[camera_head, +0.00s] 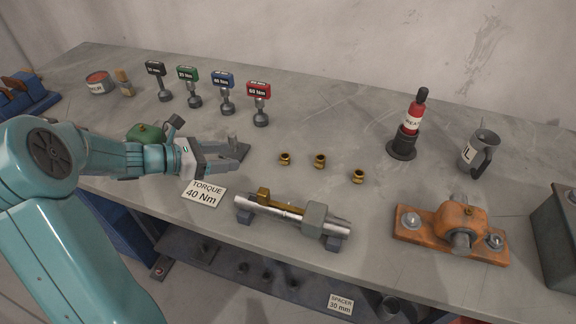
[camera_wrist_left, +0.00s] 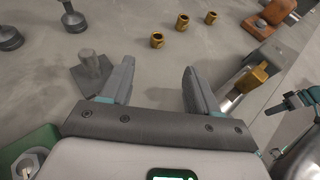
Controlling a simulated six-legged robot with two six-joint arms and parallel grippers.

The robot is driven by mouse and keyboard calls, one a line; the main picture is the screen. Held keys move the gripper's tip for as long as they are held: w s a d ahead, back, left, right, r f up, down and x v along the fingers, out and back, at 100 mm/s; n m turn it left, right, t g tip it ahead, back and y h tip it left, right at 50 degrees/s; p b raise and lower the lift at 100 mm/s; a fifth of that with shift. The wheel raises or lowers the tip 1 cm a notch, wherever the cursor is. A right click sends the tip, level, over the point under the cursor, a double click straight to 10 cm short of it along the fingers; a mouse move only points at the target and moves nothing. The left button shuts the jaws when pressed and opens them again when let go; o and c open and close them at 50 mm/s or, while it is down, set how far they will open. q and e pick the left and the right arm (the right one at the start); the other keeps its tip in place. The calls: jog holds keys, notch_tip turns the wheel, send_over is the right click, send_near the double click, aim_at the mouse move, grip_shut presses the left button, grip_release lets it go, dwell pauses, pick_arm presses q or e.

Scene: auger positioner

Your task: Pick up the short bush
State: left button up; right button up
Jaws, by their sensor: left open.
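Three small brass bushes stand in a row on the grey bench: a left one (camera_head: 285,159), a middle one (camera_head: 320,161) and a right one (camera_head: 358,176). In the left wrist view they stand beyond the fingers, the nearest bush (camera_wrist_left: 157,41) straight ahead. They look close in size; I cannot tell surely which is the short one. My left gripper (camera_head: 228,164) is open and empty, left of the bushes and apart from them. Its spread fingers (camera_wrist_left: 157,78) show bare bench between them. A teal part at the wrist view's right edge looks like my right arm; its jaws are unclear.
A grey post on a plate (camera_wrist_left: 90,68) stands close beside my left fingers. A shaft on supports (camera_head: 290,215) lies in front of the bushes. Torque tools (camera_head: 260,108) stand behind, a red bottle (camera_head: 411,115) and orange bearing block (camera_head: 455,228) to the right.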

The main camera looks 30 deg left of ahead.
pick_arm(q)
jog(key=shift+s+f+b, duration=0.1)
jog(key=shift+f+b, duration=0.3)
jog(key=shift+f, duration=0.4)
jog(key=shift+d+f, duration=0.1)
jog(key=shift+d, duration=0.05)
send_near(282, 157)
jog(key=x, duration=0.3)
jog(key=shift+d+f, duration=0.15)
jog(key=shift+d, duration=0.2)
jog(key=x, duration=0.2)
jog(key=p+x, duration=0.1)
jog(key=x, duration=0.2)
jog(key=shift+w+a+f, duration=0.1)
jog(key=shift+w+a, duration=0.05)
jog(key=shift+w, duration=0.35)
jog(key=shift+s, duration=0.1)
grip_shut()
